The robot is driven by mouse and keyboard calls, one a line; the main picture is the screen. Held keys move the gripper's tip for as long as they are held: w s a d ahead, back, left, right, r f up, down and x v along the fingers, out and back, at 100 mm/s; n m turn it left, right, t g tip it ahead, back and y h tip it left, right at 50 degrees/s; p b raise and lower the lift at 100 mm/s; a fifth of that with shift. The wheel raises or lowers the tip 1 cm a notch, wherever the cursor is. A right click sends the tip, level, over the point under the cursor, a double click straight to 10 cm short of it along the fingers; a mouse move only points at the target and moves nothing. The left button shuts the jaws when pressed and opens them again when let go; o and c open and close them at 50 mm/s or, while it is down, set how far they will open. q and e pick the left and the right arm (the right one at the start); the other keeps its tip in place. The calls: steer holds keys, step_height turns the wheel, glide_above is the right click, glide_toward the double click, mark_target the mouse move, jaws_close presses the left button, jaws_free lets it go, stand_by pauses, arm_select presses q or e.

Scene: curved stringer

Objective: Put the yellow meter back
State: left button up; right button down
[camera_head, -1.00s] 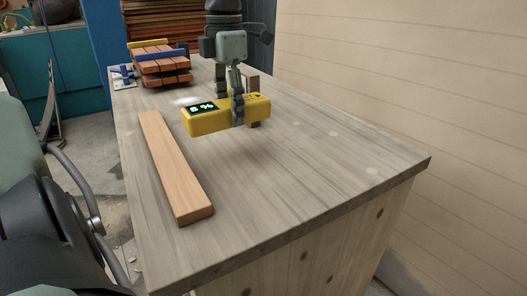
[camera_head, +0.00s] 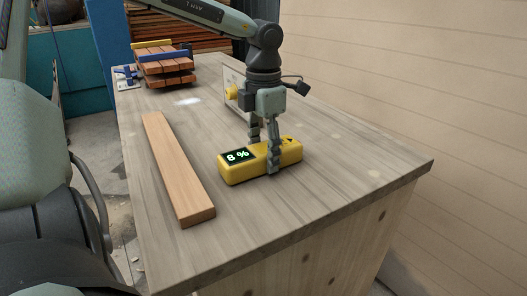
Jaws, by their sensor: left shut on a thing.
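The yellow meter (camera_head: 238,170) is at the middle of the workbench, its dark screen reading 8 % in green. My left gripper (camera_head: 264,160) comes down from above and is shut on the meter across its body, one finger in front and one behind. The meter is at or very close to the bench top; I cannot tell whether it touches. My right gripper does not show.
A long wooden board (camera_head: 178,168) lies on the workbench (camera_head: 330,190) left of the meter. Stacked wood pieces (camera_head: 165,68) with blue and yellow bars stand at the far left. Behind the gripper is a pale panel with a yellow knob (camera_head: 232,92). The right side of the bench is clear.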

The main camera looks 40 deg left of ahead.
mark_target(263, 148)
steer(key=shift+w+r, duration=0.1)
arm_select(q)
steer(key=o, duration=1.3)
steer(key=shift+o, duration=1.4)
steer(key=shift+r, duration=0.2)
step_height(263, 148, up, 12)
steer(key=shift+f, duration=0.15)
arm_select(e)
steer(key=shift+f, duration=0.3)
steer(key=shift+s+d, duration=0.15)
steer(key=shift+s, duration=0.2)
